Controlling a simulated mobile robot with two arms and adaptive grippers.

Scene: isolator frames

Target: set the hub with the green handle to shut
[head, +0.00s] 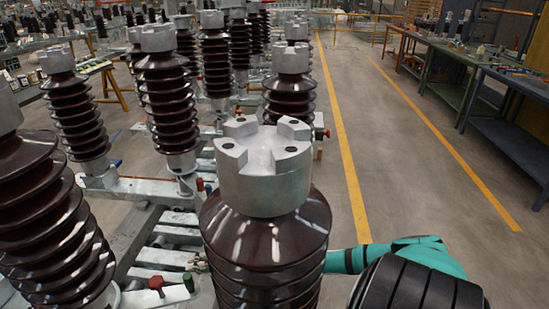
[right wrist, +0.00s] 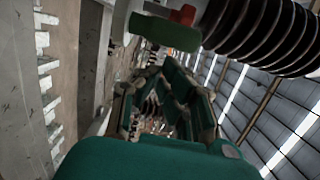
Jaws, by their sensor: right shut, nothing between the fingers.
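The green handle (head: 188,282) is a small green cap low among the grey frame beams in the head view, left of the front insulator. In the right wrist view the green handle (right wrist: 165,33) is a thick bar near the top, just beyond the fingers. The hub it belongs to is not clearly visible. My right gripper (head: 198,263) is mostly hidden behind the front insulator, with only its tips showing close to the green handle. In the right wrist view my right gripper (right wrist: 160,72) is shut and empty; I cannot tell whether it touches the handle. My left gripper is out of view.
A red handle (head: 156,283) sits left of the green one; a red part (right wrist: 185,14) shows behind it in the wrist view. The large brown front insulator (head: 265,235) blocks the view. Other insulators (head: 165,90) crowd the left. The right floor (head: 440,150) is clear.

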